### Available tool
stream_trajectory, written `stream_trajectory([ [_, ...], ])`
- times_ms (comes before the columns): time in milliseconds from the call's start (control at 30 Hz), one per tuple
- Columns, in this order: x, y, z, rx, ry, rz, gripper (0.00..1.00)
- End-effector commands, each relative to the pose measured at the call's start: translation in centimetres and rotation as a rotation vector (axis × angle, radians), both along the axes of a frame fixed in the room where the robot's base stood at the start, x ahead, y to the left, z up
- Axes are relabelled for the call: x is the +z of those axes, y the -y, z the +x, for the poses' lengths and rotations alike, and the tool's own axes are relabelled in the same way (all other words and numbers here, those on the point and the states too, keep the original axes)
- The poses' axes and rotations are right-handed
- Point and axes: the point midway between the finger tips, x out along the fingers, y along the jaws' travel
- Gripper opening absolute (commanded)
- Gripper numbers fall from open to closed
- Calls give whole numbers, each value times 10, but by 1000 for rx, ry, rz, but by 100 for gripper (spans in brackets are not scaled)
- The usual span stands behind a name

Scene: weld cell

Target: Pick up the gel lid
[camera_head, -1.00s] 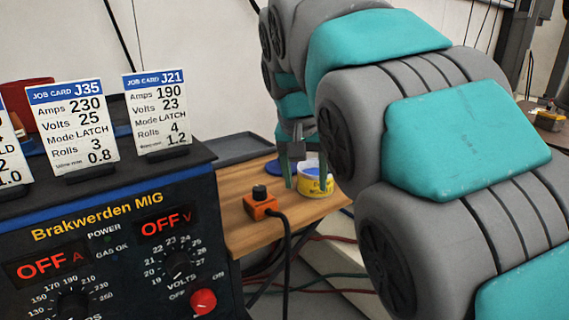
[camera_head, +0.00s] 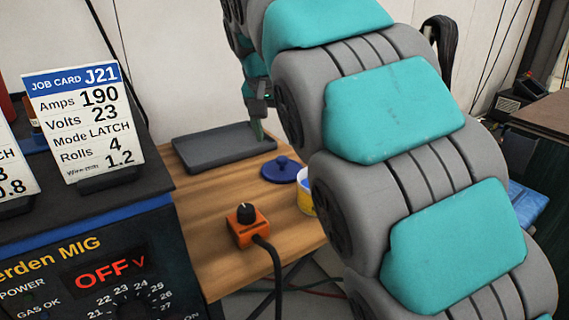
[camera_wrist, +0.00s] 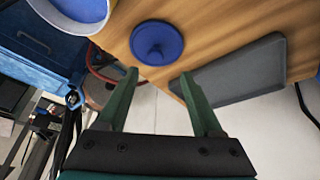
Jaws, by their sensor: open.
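The gel lid (camera_head: 284,169) is a round blue disc with a knob on top, lying on the wooden side table (camera_head: 205,215). It also shows in the wrist view (camera_wrist: 157,43), beyond my fingertips and roughly between their lines. The gel tub (camera_head: 306,194) is white and yellow with blue inside; my arm partly hides it in the head view. In the wrist view the open tub (camera_wrist: 84,12) is at the top left. My gripper (camera_wrist: 158,82) is open with green fingers, empty and apart from the lid. In the head view only a finger shows, near the tray.
A dark grey tray (camera_head: 222,147) lies at the table's back, and right of the lid in the wrist view. An orange control box (camera_head: 242,228) with a black knob and cable stands in front. The welder (camera_head: 90,265) with job cards (camera_head: 84,125) is at left.

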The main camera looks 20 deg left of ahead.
Motion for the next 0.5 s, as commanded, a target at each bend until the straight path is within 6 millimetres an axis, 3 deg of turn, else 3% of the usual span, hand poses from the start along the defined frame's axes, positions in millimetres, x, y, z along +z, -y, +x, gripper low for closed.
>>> stream_trajectory([
  [500, -32, 6, 11, 0, -4, -1, 67],
])
